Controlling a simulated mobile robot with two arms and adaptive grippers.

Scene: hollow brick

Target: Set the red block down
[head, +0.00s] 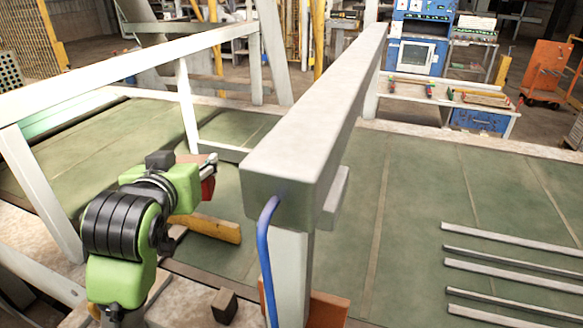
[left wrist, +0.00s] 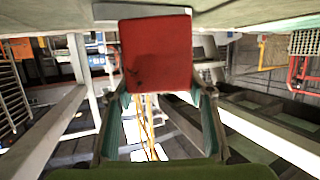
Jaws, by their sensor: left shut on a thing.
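The red block (left wrist: 157,55) fills the upper middle of the left wrist view, held between the fingertips of my left gripper (left wrist: 158,95). In the head view a small part of the red block (head: 208,189) shows below my left gripper (head: 209,168), left of the big white beam. The gripper and the block are over the green surface (head: 130,150). Most of the block is hidden in the head view, and I cannot tell whether it touches anything beneath. My right gripper is in neither view.
A thick white beam (head: 310,120) on a post stands just right of my left gripper, with a blue pipe (head: 266,255) in front. A yellow bar (head: 212,229) lies below the gripper. Several grey bars (head: 510,238) lie at the right. The green surface between is clear.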

